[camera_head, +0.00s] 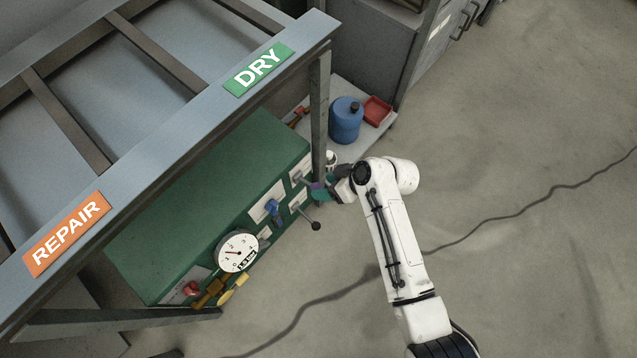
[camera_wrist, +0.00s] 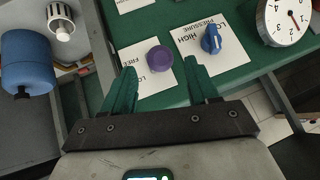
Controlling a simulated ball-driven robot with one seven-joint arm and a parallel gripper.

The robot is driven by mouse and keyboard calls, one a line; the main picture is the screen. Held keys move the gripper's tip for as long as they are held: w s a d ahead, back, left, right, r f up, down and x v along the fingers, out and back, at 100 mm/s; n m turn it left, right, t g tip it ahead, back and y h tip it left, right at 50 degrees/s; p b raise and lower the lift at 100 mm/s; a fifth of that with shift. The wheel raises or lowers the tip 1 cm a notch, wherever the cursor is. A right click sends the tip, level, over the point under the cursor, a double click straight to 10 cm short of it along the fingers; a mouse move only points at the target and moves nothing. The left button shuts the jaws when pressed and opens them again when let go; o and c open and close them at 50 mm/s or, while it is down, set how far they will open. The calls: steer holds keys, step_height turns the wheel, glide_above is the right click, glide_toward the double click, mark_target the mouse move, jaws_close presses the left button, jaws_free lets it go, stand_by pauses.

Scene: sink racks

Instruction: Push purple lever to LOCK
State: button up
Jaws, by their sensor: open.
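The purple lever (camera_wrist: 159,59) shows its round knob end in the wrist view, over a white label plate on a green panel (camera_wrist: 240,72). The plate's words read FREE and a partly hidden LO. My gripper (camera_wrist: 162,75) is open, its two teal fingers pointing at the panel, one on either side of the knob in the picture. I cannot tell whether either finger touches it. In the head view, the purple knob (camera_head: 317,185) is a small patch beside my gripper (camera_head: 322,192), at the right end of the green box.
A blue knob (camera_wrist: 211,40) on a PRESSURE plate and a dial gauge (camera_wrist: 287,20) lie right of the lever. A black-ended lever (camera_head: 316,226) juts out nearby. A grey post (camera_head: 319,115) and a blue canister (camera_head: 346,120) stand close.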

steer(key=p+v, duration=0.1)
steer(key=v, duration=0.5)
stand_by(0.4)
steer(key=s+d+r+m+h, duration=0.2)
steer(key=s+d+m+h, duration=0.15)
steer(key=s+d, duration=0.45)
steer(key=s+d+r+m+g+h, duration=0.1)
steer(key=s+d+r+m+h, duration=0.2)
steer(key=s+d, duration=0.5)
steer(key=s+d+r+m+h, duration=0.2)
steer(key=s+d+m, duration=0.3)
steer(key=s+d, duration=0.25)
step_height(320, 180, up, 14)
steer(key=p, duration=1.4)
steer(key=shift+a+n, duration=0.3)
steer(key=shift+n, duration=0.05)
steer(key=shift+s+f, duration=0.1)
steer(key=shift+f, duration=0.05)
